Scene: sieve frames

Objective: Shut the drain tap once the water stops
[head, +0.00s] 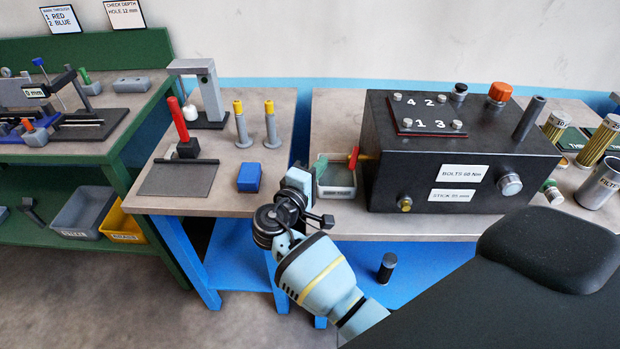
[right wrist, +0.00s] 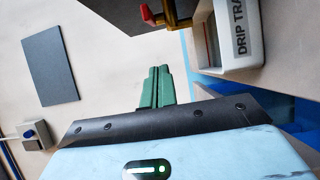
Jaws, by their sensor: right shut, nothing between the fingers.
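The drain tap (head: 364,157) is a brass spout with a red handle (head: 353,157) at the left side of the black box (head: 430,150). In the right wrist view, the tap's red handle (right wrist: 148,14) and brass body show at the top. A pale drip tray (head: 337,191) stands below the tap; its labelled wall (right wrist: 241,32) shows in the right wrist view. I see no water stream. My right gripper (head: 321,165) is beside the tray, its green fingers (right wrist: 157,88) shut and empty, apart from the tap. My left gripper is out of view.
A blue block (head: 249,178), a red-handled tool (head: 181,125) and two yellow-topped posts (head: 241,125) stand on the bench at left. A gap separates the two benches. Metal filters (head: 598,145) stand at right.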

